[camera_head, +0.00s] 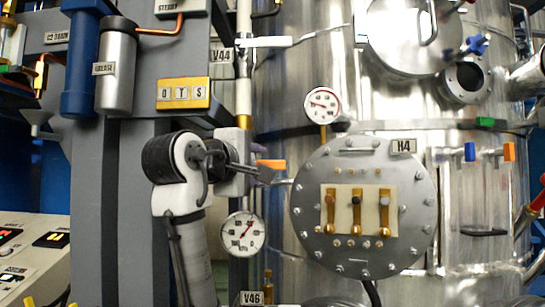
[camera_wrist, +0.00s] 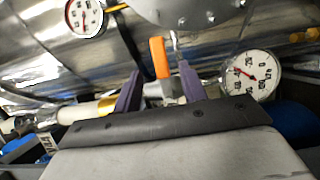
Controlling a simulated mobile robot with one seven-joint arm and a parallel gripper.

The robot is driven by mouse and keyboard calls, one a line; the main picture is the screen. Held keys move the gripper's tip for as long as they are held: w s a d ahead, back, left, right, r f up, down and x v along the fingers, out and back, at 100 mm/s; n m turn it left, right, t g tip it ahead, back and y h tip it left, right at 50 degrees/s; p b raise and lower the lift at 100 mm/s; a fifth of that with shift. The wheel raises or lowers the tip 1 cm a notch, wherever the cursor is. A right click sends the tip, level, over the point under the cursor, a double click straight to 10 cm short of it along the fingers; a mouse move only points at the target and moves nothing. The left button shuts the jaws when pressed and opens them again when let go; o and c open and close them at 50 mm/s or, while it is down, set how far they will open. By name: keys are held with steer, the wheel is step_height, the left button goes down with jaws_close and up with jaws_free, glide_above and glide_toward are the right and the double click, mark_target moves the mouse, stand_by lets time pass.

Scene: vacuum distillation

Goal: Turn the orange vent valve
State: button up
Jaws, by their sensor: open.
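An orange valve handle (camera_head: 271,164) shows just right of my gripper (camera_head: 262,172) in the head view, at the left edge of the steel vessel. The fingers are open and apart. I cannot tell whether either one touches the handle. The valve body below the handle is partly hidden behind the gripper. A second, smaller orange handle (camera_head: 509,151) is at the far right of the head view.
A pressure gauge (camera_head: 243,233) sits below my gripper, and another gauge (camera_head: 323,104) above right. A round plate labelled H4 (camera_head: 318,232) lies close on the right. A vertical pipe (camera_head: 244,85) with a white lever (camera_head: 265,42) runs above. A blue handle (camera_head: 470,151) is farther right.

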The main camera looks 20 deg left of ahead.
mark_target(271, 165)
steer(key=w, duration=0.2)
steer(key=w+p, duration=0.1)
steer(key=w, duration=0.1)
steer(key=w+p, duration=0.1)
steer(key=w, duration=0.2)
steer(key=shift+w+d, duration=0.1)
steer(key=shift+d, duration=0.3)
jaws_close()
